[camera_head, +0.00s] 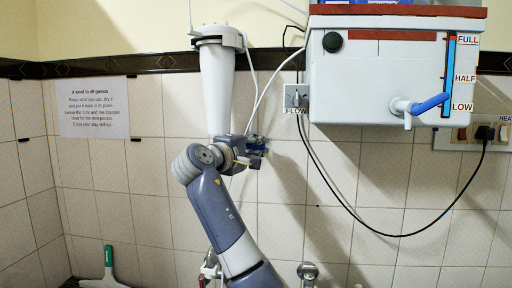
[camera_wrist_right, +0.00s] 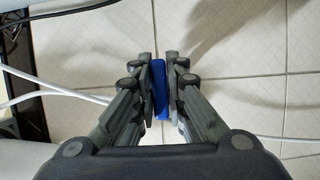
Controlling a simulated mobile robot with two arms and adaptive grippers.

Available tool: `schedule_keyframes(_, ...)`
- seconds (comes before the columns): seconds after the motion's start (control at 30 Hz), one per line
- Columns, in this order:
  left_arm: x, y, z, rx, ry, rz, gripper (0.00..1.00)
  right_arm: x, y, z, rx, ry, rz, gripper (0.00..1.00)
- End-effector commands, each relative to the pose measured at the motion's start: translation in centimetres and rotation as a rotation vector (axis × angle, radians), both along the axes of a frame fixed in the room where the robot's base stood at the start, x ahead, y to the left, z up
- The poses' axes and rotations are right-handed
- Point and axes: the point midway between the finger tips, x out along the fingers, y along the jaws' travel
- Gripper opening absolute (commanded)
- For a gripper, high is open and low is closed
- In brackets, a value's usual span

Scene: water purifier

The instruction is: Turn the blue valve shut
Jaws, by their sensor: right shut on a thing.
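The blue valve (camera_wrist_right: 159,88) shows as a narrow blue handle between the fingers in the right wrist view. In the head view a little of its blue (camera_head: 263,141) shows at the wall, to the right of the white filter's lower end. My right gripper (camera_head: 256,147) is shut on the handle, one finger on each side; it also shows in the right wrist view (camera_wrist_right: 160,80). The fingers hide much of the valve, and its exact angle is hard to tell. My left gripper is not in view.
A white filter cylinder (camera_head: 217,90) hangs just above my right wrist. The white purifier tank (camera_head: 385,85) with a blue tap lever (camera_head: 430,103) is at the upper right. A black cable (camera_head: 345,215) loops below it. White tubing (camera_wrist_right: 55,88) runs near the fingers.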

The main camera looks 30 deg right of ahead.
Motion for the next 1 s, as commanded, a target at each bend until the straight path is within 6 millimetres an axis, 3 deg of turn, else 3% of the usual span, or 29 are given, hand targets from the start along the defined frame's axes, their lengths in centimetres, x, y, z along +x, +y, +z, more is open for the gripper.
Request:
schedule_keyframes(0.17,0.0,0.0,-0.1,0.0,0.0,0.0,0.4,0.0,0.0,-0.5,0.007,0.01,-0.003,0.0)
schedule_keyframes(0.2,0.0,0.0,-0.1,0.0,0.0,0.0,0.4,0.0,0.0,-0.6,0.007,0.01,-0.003,0.19)
schedule_keyframes(0.27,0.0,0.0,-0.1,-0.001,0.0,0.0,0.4,0.0,0.0,-0.5,0.007,0.01,-0.003,0.32)
schedule_keyframes(0.67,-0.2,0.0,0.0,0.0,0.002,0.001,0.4,-0.2,0.4,-0.2,0.002,0.004,-0.001,0.32)
schedule_keyframes(1.0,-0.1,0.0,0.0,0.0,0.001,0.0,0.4,-3.3,5.9,-0.2,0.002,0.004,0.003,0.32)
